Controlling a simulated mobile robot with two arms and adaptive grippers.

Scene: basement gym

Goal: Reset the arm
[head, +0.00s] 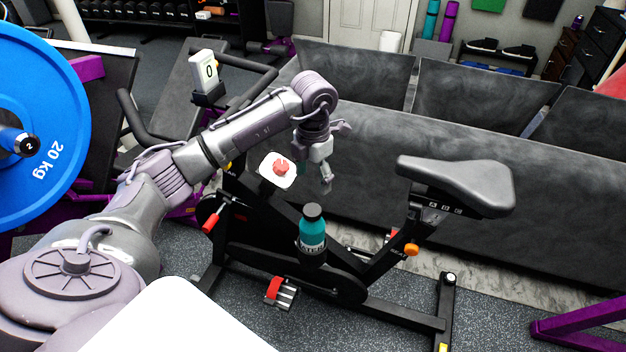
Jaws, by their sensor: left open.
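My left arm reaches in from the left over an exercise bike (300,250). Its gripper (328,178) hangs above the bike frame, pointing down, with its fingers apart and nothing visible between them. My right gripper is not in view.
The bike's seat (458,182) stands right of the gripper. A dark grey sofa (480,130) lies behind the bike. A blue 20 kg plate (40,110) is at the left edge. A purple frame (580,322) is at lower right. Speckled floor shows in front.

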